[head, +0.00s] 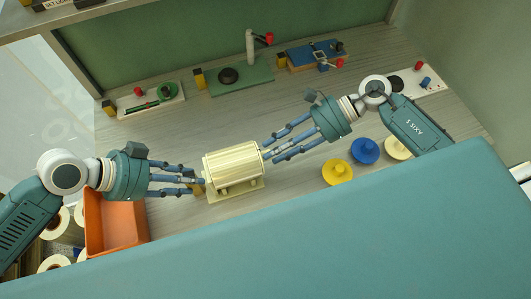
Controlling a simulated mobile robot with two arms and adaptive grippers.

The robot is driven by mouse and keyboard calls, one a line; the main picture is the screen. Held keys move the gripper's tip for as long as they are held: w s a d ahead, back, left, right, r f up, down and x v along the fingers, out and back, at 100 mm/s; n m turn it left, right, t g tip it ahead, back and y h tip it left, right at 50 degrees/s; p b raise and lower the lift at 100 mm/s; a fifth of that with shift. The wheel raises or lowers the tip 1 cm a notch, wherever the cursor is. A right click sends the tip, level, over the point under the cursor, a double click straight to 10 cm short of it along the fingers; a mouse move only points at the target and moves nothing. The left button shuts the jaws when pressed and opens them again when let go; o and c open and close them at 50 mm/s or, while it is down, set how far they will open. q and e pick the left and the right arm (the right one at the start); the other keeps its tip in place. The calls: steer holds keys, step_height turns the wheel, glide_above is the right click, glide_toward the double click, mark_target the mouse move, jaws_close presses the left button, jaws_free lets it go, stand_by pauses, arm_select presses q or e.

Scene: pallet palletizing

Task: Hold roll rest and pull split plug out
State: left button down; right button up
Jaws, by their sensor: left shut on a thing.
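The roll rest (240,190), a cream base with two round knobs on its front, stands on the table in mid-view. A ribbed cream cylinder (233,161) lies on it. My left gripper (201,183) is shut on the left end of the roll rest. My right gripper (266,151) is at the right end of the cylinder, with its fingers spread and their tips close to that end. I cannot tell whether they touch. No split plug can be made out at the cylinder's ends; the fingers partly cover both.
Blue (365,151), yellow (338,172) and white (397,147) knobbed discs lie at right. An orange bin (127,231) and several rolls are at lower left. Fixtures, including a green stand (258,77) and a blue block (308,58), line the back. Table between is clear.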

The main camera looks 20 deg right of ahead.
steer(key=shift+s+x, duration=0.2)
steer(key=shift+x, duration=0.65)
steer(key=shift+o, duration=0.3)
steer(key=shift+f, duration=0.1)
